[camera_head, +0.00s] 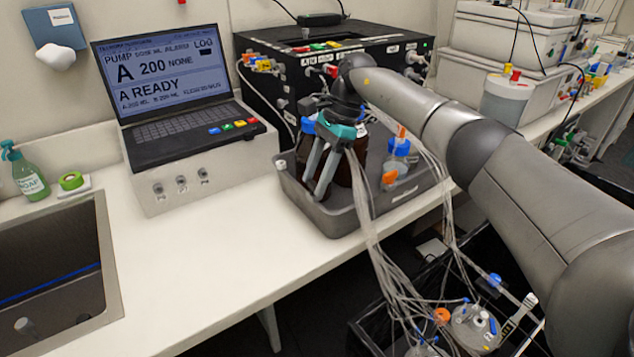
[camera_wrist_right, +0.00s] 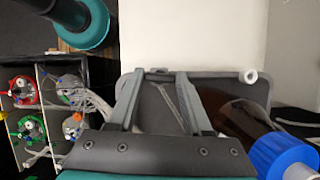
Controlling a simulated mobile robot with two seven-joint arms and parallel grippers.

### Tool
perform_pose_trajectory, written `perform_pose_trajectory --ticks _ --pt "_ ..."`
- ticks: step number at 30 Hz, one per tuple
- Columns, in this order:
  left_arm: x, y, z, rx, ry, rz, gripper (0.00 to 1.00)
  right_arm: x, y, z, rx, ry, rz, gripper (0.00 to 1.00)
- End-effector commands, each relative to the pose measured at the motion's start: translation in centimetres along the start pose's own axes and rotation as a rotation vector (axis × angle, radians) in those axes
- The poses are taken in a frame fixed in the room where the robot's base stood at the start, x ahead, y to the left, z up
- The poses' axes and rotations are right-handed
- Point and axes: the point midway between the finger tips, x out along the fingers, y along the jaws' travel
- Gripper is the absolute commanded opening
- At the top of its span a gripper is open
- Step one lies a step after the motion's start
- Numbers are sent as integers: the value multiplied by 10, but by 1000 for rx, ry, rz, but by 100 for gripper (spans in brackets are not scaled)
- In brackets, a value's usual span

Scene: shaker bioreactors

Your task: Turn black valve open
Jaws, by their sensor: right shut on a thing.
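My right gripper (camera_head: 313,190) reaches down from the upper right over the front of a grey tray (camera_head: 338,220), fingers pointing downward in front of a dark brown bottle (camera_head: 340,172). In the right wrist view its two grey fingers (camera_wrist_right: 163,78) stand apart, with a small dark piece (camera_wrist_right: 158,71) between their tips at the tray's edge. The gripper is shut on this piece. I cannot tell for certain whether it is the black valve, or which way the valve is turned. The left gripper is not in view.
A blue-capped bottle (camera_head: 399,155) stands in the tray behind the gripper. Clear tubes (camera_head: 372,235) run from there down to vessels in a dark crate below. A laptop (camera_head: 170,85) on a white box (camera_head: 205,178) stands to the left. The bench front is clear.

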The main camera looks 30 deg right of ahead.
Motion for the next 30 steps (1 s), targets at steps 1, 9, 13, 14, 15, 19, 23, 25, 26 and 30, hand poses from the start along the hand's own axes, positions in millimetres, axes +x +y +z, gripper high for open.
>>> perform_pose_trajectory --ticks 1,9,13,14,15,19,23,25,26,30 --pt "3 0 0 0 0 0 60 0 -1 0 -21 0 5 0" --pt "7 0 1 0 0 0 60 0 -1 0 -89 1 33 0" --pt "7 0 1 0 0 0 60 -1 -1 0 -100 1 38 0" --pt "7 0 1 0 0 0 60 -1 -1 0 -101 1 38 0" --pt "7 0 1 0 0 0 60 -1 -1 0 -102 1 38 0" --pt "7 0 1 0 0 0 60 -1 -1 0 -102 1 39 0" --pt "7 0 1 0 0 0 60 -1 -1 0 -102 1 38 0" --pt "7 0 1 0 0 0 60 -1 -1 0 -101 1 38 55" --pt "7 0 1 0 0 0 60 -1 -1 0 -101 1 38 59" --pt "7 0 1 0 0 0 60 0 -1 0 -100 1 39 74"
